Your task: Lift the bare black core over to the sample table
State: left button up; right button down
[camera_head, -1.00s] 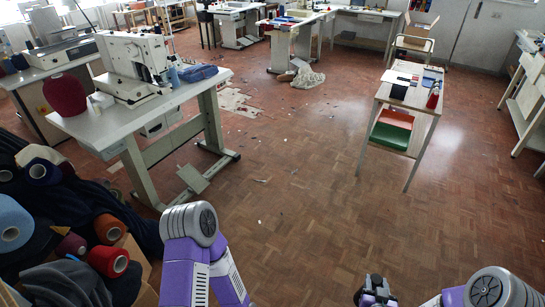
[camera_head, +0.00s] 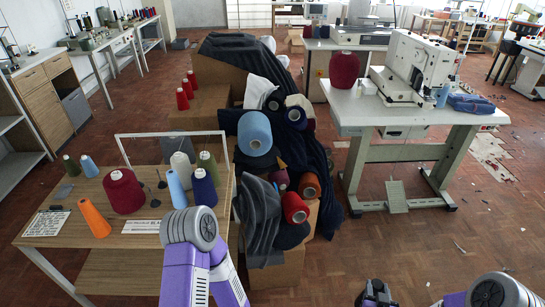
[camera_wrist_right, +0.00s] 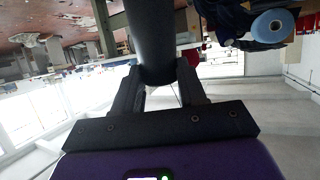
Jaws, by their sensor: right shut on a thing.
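My right gripper (camera_wrist_right: 157,85) is shut on the black core (camera_wrist_right: 150,40), a plain dark cylinder with no yarn on it, in the right wrist view. The core runs up out of the top of that view, so its far end is hidden. In the head view my right gripper (camera_head: 376,293) shows only in part at the bottom edge, and the core cannot be made out there. My left arm stands at the bottom centre, but its gripper is not visible. A wooden table (camera_head: 100,258) with yarn cones and small printed cards stands at the left; I cannot tell whether it is the sample table.
A maroon cone (camera_head: 123,190), an orange cone (camera_head: 94,218) and several others stand on the wooden table. A heap of yarn and dark cloth (camera_head: 262,215) lies beside it. A white sewing table (camera_head: 465,115) stands at the right. The floor (camera_head: 430,245) before it is mostly clear.

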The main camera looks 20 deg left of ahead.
aim_at(179, 200)
jog(key=u, duration=1.75)
